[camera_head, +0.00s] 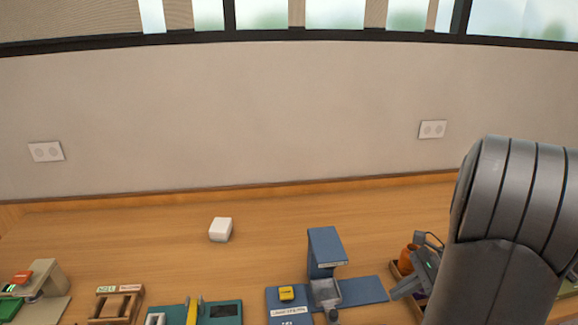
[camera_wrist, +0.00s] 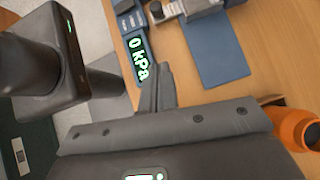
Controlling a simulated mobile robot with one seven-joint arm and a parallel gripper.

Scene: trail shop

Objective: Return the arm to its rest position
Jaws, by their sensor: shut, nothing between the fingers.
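My gripper (camera_wrist: 160,80) shows in the wrist view with its two grey fingers together and nothing between them. In the head view my gripper (camera_head: 403,289) is at the lower right, beside my large grey arm, which hides the right end of the counter. The fingers point left toward a blue device (camera_head: 325,246) on a blue base. In the wrist view the fingertips appear close to a dark display reading "0 kPa" (camera_wrist: 138,58); I cannot tell whether they touch it.
An orange cup (camera_head: 406,259) stands close to my gripper; it also shows in the wrist view (camera_wrist: 297,128). A white block (camera_head: 220,229) sits alone on the wooden counter (camera_head: 130,225). Several small devices line the front edge. The counter's back strip is mostly clear before the wall.

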